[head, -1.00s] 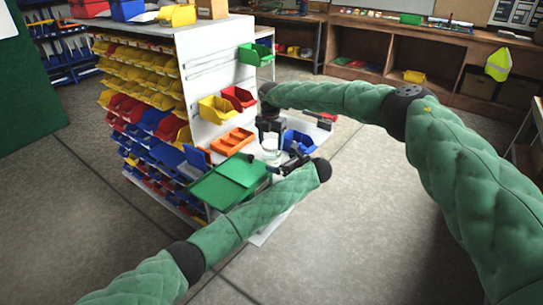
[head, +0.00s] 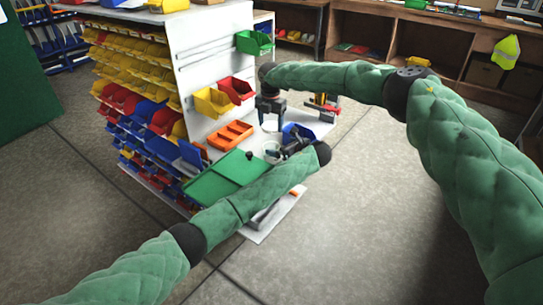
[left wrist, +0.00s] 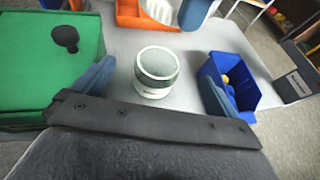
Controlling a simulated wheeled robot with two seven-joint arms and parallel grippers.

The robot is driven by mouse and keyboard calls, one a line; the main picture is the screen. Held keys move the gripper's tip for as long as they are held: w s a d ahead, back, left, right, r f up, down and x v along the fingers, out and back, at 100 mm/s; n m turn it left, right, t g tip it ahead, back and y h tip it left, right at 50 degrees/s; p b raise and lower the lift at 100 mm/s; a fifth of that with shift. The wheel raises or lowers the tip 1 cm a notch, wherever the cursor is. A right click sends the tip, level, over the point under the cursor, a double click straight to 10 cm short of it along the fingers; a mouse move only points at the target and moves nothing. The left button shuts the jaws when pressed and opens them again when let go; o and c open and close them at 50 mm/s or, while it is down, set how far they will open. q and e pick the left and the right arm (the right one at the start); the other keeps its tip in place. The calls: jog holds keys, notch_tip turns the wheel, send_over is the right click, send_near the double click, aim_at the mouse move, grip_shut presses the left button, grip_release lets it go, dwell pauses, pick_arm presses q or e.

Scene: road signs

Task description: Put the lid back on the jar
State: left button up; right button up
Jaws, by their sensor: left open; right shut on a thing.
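In the head view my left gripper (head: 287,152) is beside the jar. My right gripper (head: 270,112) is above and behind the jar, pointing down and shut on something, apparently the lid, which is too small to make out.
A green box (left wrist: 30,60) with a black knob is left of the jar. A blue bin (left wrist: 228,85) holding something yellow is to the right. An orange tray (head: 231,135) lies behind. Racks of coloured bins (head: 150,100) stand at left.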

aim_at(274, 159)
pick_arm(q)
jog(key=f, duration=0.3)
jog(key=shift+w+f, duration=0.3)
jog(key=shift+w, duration=0.1)
pick_arm(e)
jog(key=shift+w+f, duration=0.45)
jog(key=shift+f, duration=0.05)
pick_arm(q)
jog(key=f, duration=0.3)
jog(key=shift+s+f, duration=0.1)
jog(key=shift+s, duration=0.25)
pick_arm(e)
jog(key=shift+s+r, duration=0.35)
jog(key=shift+r, duration=0.05)
pick_arm(q)
jog(key=x, duration=0.6)
jog(key=shift+d+f, duration=0.1)
jog(key=shift+f, duration=0.3)
pick_arm(e)
jog(key=shift+w+f, duration=0.2)
pick_arm(q)
jog(key=shift+w+a+f, duration=0.2)
jog(key=shift+w+a, duration=0.2)
jog(key=shift+w, duration=0.1)
pick_arm(e)
jog(key=shift+s+r, duration=0.1)
pick_arm(q)
jog(key=shift+w+a+f, duration=0.15)
jog(key=shift+w, duration=0.1)
